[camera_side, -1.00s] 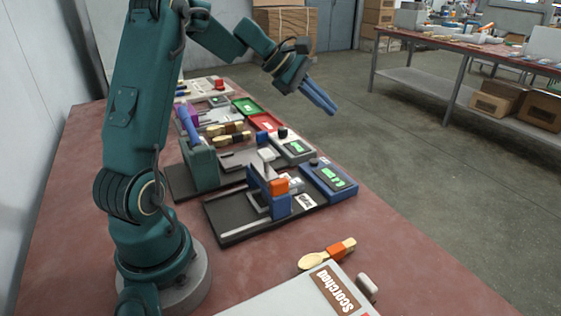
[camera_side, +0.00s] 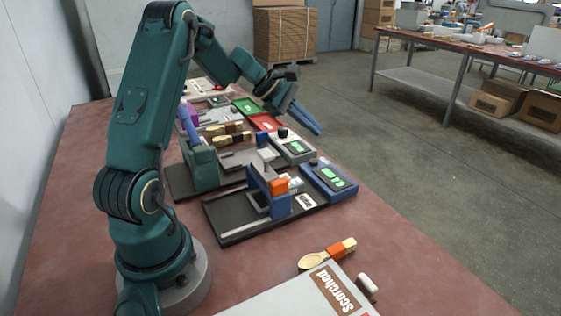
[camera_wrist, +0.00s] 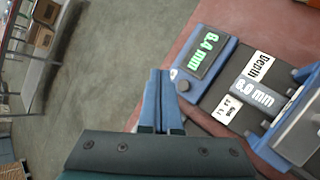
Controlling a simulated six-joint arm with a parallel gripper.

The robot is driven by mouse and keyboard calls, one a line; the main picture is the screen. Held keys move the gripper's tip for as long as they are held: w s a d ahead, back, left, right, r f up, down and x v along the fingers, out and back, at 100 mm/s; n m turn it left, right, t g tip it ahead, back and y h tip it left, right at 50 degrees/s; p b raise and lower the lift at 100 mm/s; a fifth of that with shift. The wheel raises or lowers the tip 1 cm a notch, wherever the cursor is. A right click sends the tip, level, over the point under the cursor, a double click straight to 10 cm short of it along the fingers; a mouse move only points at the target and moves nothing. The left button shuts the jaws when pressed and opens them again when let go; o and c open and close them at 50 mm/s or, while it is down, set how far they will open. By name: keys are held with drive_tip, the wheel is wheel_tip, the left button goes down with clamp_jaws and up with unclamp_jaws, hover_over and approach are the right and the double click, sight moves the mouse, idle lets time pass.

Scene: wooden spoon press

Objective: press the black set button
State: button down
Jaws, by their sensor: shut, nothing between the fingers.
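A blue box (camera_side: 328,182) with a green-digit display carries a round dark button (camera_side: 314,161) on its top, at the end of the nearer press. My gripper (camera_side: 319,132) is shut and empty, in the air above and behind this box in the side view. In the wrist view its blue fingers (camera_wrist: 160,72) are together, just left of the button. They look apart from it, though the height gap is hard to judge.
A second press behind has a grey box (camera_side: 292,150) with its own display and black knob (camera_side: 283,133). A wooden spoon (camera_side: 326,254) and a "Scorched" container (camera_side: 290,300) are in front.

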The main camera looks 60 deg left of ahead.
drive_tip(key=shift+f, duration=2.75)
drive_tip(key=shift+f, duration=0.15)
drive_tip(key=shift+f, duration=0.3)
drive_tip(key=shift+f, duration=0.45)
idle(0.4)
idle(0.4)
drive_tip(key=shift+r, duration=0.9)
wheel_tip(320, 180, up, 5)
idle(0.3)
